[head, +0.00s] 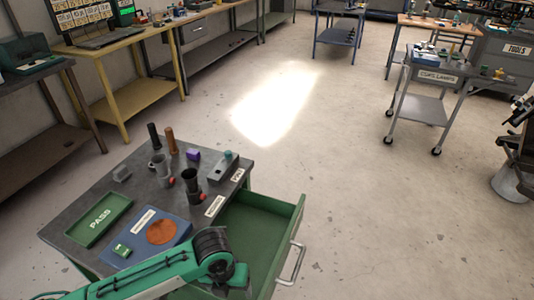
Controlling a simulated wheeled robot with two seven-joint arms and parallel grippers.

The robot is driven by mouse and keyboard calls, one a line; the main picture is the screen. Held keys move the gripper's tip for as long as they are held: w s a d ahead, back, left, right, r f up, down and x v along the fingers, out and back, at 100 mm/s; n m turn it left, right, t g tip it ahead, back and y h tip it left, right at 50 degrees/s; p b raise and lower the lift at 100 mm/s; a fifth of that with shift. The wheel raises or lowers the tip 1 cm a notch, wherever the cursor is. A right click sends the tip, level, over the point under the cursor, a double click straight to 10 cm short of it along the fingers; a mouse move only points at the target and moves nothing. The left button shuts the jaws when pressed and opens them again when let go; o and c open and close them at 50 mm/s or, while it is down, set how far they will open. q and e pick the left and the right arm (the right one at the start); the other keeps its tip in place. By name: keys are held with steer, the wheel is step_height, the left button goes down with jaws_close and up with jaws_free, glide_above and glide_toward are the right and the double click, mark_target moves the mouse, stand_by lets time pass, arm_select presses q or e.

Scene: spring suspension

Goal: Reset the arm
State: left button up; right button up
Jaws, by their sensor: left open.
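My left arm (150,278) comes in from the bottom left, green with a dark wrist, and reaches over the front of the grey-topped workbench (85,195). My left gripper (232,283) hangs below the wrist near the open green drawer (262,218). It is open, and nothing shows held in it; its fingers are dark and hard to make out. My right arm and gripper are not in view.
On the bench are a green PASS tray (100,218), a blue board (175,220) with an orange disc (161,231), dark cylinders (192,184) and a purple block (193,154). The drawer sticks out right, with a metal handle (291,262). Floor beyond is clear up to a grey cart (423,105).

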arm_select(q)
steer(key=s+d+r+n+t+h, duration=0.25)
steer(key=s+n, duration=0.25)
steer(key=n, duration=1.1)
steer(key=s+a+f+n+t+y, duration=0.1)
steer(key=s+a+n+y, duration=0.1)
steer(key=s+a+n, duration=0.5)
steer(key=s+a+f+n+y, duration=0.1)
steer(key=s+a+n, duration=0.1)
steer(key=a+n, duration=0.85)
step_height(320, 180, down, 30)
steer(key=d+n+g+p, duration=0.1)
steer(key=d+n, duration=0.1)
steer(key=s+a+f, duration=0.2)
steer(key=s+f, duration=0.7)
steer(key=s, duration=0.1)
steer(key=s+a+f+g+p, duration=0.1)
steer(key=s+a+f, duration=0.1)
steer(key=s+f, duration=0.7)
steer(key=shift+s+f, duration=0.25)
steer(key=shift+s, duration=0.25)
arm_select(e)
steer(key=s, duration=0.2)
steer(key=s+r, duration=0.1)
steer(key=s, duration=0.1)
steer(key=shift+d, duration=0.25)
